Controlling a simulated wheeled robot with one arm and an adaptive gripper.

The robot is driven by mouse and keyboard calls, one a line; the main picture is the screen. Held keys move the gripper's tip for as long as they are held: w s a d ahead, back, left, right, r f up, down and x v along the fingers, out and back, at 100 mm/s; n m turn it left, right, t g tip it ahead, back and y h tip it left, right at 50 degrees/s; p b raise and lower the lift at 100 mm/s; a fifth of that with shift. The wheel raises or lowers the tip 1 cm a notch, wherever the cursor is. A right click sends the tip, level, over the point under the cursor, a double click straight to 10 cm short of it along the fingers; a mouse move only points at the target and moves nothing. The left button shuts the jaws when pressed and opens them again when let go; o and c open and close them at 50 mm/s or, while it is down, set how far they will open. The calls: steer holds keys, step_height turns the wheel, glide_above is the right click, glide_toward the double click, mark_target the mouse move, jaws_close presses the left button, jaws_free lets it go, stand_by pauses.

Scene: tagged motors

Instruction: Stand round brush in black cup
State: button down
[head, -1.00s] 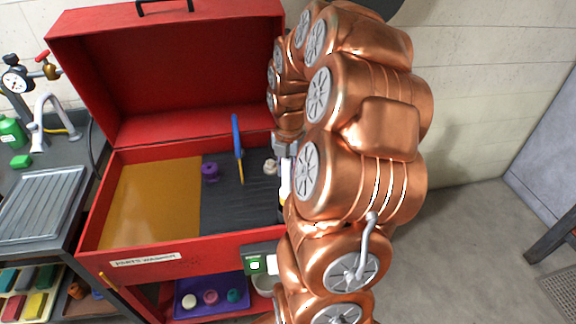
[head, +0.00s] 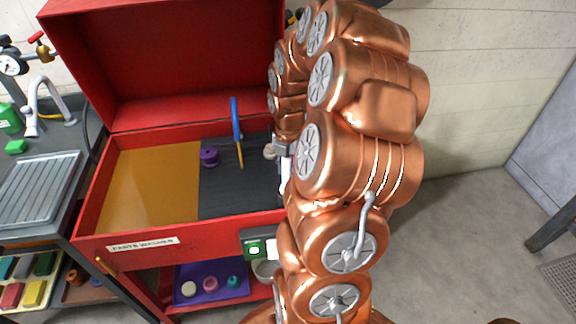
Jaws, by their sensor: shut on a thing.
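My gripper (head: 281,149) shows only as a grey sliver at the left edge of my copper arm, over the right part of the red parts washer. It is shut on a narrow white thing (head: 285,178). Most of this thing is hidden behind my arm, so I cannot tell whether it is the round brush. I cannot make out a black cup; the right end of the washer is hidden by my arm.
The red parts washer (head: 90,205) stands open. A purple piece (head: 209,157), an upright blue piece with a yellow end (head: 236,122) and a cream piece (head: 270,151) are inside. A purple tray (head: 211,294) is below. Clear floor (head: 470,240) lies right.

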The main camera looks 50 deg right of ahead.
steer(key=c, duration=0.8)
jaws_free()
steer(key=shift+r, duration=0.1)
step_height(320, 180, up, 12)
steer(key=shift+f, duration=0.1)
stand_by(0.9)
